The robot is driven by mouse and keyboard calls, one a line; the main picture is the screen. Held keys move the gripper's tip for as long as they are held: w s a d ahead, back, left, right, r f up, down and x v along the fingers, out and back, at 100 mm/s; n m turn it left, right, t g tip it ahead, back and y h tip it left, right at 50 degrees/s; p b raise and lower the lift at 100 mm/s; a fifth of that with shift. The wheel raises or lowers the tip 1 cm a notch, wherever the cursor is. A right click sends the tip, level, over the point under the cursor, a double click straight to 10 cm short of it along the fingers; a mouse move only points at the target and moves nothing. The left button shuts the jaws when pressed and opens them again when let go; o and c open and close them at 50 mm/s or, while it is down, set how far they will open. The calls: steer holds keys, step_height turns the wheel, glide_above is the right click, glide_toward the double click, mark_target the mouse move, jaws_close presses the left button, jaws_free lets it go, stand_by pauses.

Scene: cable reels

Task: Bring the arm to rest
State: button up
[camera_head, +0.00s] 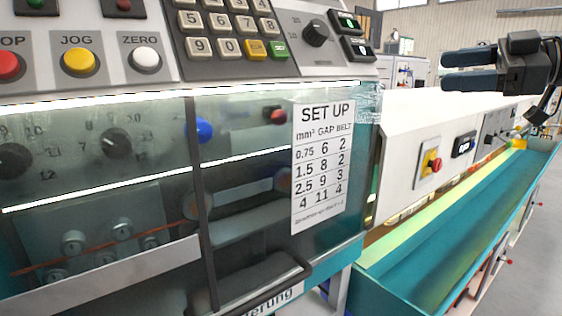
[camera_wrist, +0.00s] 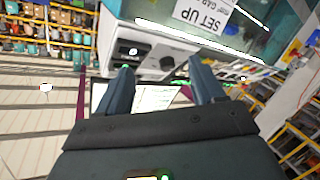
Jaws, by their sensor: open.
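My gripper (camera_head: 470,68) is at the upper right in the head view, beside and above the long white and teal machine. Its two dark fingers point left and are apart with nothing between them. In the wrist view my gripper (camera_wrist: 161,88) shows its two blue-grey fingers spread, with a gap between them. The fingers touch nothing that I can see. Most of my arm is outside the head view.
The machine carries a keypad (camera_head: 228,30), a clear guard with a SET UP sheet (camera_head: 322,165) and a handle (camera_head: 262,285). A teal trough (camera_head: 450,245) runs along its right side. Open grey floor (camera_head: 535,240) lies right. Shelves (camera_wrist: 60,25) stand behind in the wrist view.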

step_height(320, 180, down, 26)
steer(key=a+m+t+h, duration=0.3)
steer(key=m+t+h, duration=0.15)
steer(key=m, duration=0.55)
steer(key=s+a+f+m+h, duration=0.1)
steer(key=s+f+m+h, duration=0.2)
steer(key=s+f, duration=0.5)
steer(key=s+a+f+m+h, duration=0.1)
steer(key=s+f+m+h, duration=0.3)
steer(key=f, duration=0.6)
steer(key=s+f+m+h, duration=0.1)
steer(key=s+f, duration=0.1)
steer(key=s, duration=0.8)
steer(key=s+f+h, duration=0.1)
steer(key=s+f, duration=0.2)
steer(key=s, duration=0.7)
steer(key=s+a+r+t, duration=0.1)
steer(key=s+r, duration=0.4)
steer(key=s, duration=0.4)
steer(key=s+a+r, duration=0.1)
steer(key=s+r, duration=0.4)
steer(key=s, duration=0.4)
steer(key=shift+s+a+n+t, duration=0.15)
steer(key=shift+s+n+t, duration=0.1)
steer(key=shift+n+t, duration=0.1)
steer(key=shift+r+h, duration=0.1)
steer(key=shift+h, duration=0.15)
